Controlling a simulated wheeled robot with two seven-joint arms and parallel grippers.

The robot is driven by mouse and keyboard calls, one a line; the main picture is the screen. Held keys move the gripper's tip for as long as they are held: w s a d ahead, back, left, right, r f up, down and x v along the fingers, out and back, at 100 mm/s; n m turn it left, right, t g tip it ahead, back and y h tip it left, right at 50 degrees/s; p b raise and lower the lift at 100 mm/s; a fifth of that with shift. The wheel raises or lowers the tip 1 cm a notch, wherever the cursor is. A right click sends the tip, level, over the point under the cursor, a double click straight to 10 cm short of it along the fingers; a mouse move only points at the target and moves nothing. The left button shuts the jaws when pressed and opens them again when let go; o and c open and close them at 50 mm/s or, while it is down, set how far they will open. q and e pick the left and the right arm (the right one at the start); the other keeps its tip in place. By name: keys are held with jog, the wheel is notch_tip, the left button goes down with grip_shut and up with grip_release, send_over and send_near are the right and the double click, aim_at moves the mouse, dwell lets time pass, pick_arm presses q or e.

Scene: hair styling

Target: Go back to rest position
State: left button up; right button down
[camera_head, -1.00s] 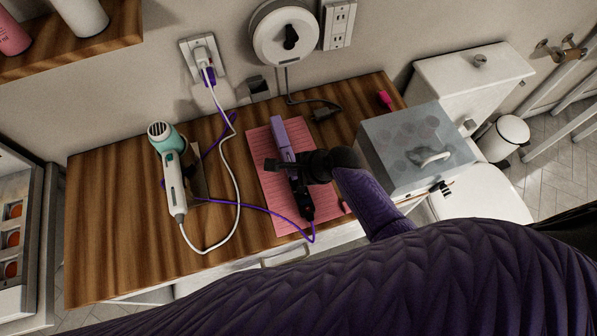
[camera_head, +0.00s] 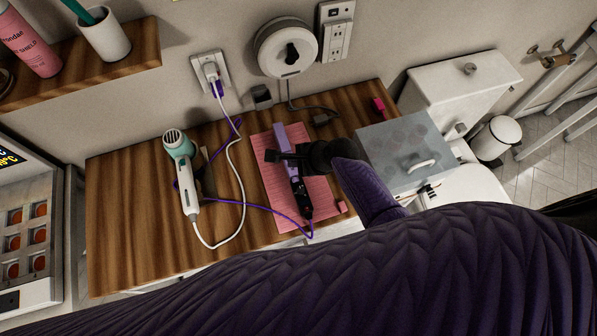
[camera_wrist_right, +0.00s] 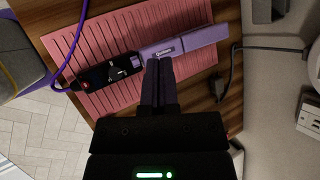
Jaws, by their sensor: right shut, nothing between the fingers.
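A purple and black hair straightener (camera_head: 292,168) lies on a pink ribbed mat (camera_head: 268,183) on the wooden counter. My right gripper (camera_head: 272,156) is shut and empty over it, hiding part of its middle. In the right wrist view, the shut fingers (camera_wrist_right: 158,64) overlap the near edge of the straightener (camera_wrist_right: 187,41); whether they touch it I cannot tell. My right arm, in a purple sleeve, crosses the lower part of the head view. My left gripper is out of view.
A teal and white hair dryer (camera_head: 183,170) rests at a holder left of the mat, with cords looping over the counter. A grey translucent box (camera_head: 385,150) stands on the right. A wooden shelf (camera_head: 85,75) is at upper left. The counter's left part is clear.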

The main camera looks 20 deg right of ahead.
jog(key=s+d+r+n+g+h, duration=0.1)
jog(key=s+d+r+n+h, duration=0.15)
jog(key=s+r+n, duration=0.55)
jog(key=s+d+r+n+g+h, duration=0.1)
jog(key=s+d+r+n+h, duration=0.3)
jog(key=s+n, duration=0.7)
notch_tip(320, 180, down, 23)
jog(key=n+g+y+b, duration=0.1)
jog(key=n+y+b, duration=0.1)
jog(key=b, duration=0.6)
jog(key=s+d+f+g+b, duration=0.1)
jog(key=s+f+b, duration=0.3)
jog(key=s+f, duration=0.3)
jog(key=s+d+f+b, duration=0.1)
jog(key=s+f+b, duration=0.3)
jog(key=f, duration=1)
jog(key=s, duration=0.3)
jog(key=shift+s+d+f+g+h, duration=0.15)
jog(key=shift+s+g+h, duration=0.15)
jog(key=shift+g+h, duration=0.1)
